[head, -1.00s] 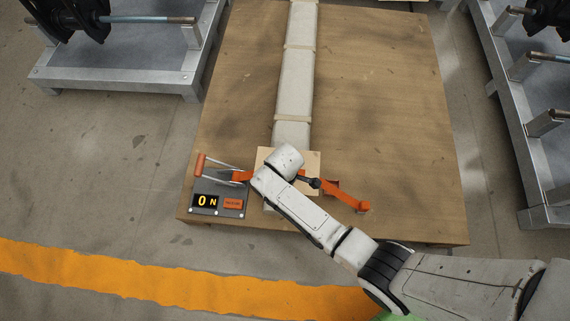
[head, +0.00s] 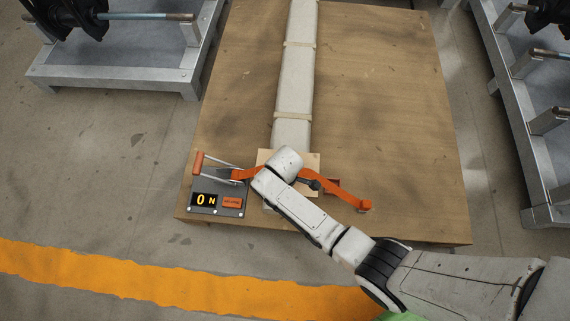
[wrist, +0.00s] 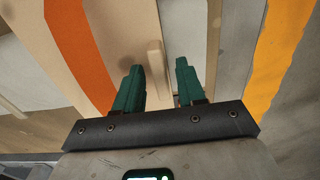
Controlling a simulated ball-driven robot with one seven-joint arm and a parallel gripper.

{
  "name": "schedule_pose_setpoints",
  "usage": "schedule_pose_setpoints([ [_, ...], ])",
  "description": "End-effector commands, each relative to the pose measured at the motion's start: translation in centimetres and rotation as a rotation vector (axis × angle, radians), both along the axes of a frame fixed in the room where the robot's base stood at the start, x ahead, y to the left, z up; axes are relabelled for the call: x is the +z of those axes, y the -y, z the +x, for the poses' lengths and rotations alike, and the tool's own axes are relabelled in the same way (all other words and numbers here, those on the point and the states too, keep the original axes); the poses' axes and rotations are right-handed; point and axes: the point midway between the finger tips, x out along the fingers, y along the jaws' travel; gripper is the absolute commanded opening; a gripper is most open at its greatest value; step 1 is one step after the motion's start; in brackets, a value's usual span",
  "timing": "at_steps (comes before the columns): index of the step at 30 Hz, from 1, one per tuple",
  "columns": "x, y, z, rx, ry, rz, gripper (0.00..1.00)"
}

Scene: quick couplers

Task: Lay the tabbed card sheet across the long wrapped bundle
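The long wrapped bundle (head: 298,75) is pale, bound with thin bands, and runs lengthwise over the wooden table. The beige card sheet (head: 311,161) lies across its near end, partly hidden by my arm. An orange strap (head: 335,187) crosses over the card. In the wrist view the card (wrist: 122,40) shows beside the strap (wrist: 80,50), with a narrow upright tab (wrist: 155,75) on it. The head view hides the fingers behind my arm.
The table's right side (head: 390,100) is clear. Metal racks (head: 120,75) stand on both sides.

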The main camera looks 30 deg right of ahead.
Motion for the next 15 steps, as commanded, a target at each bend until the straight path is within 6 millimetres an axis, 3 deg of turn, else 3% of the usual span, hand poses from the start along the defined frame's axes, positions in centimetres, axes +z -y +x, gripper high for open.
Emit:
schedule_pose_setpoints([
  [7,1.3,0.0,0.0,0.0,0.001,0.0,0.4],
  [15,6.6,0.0,0.0,0.0,0.002,0.001,0.4],
])
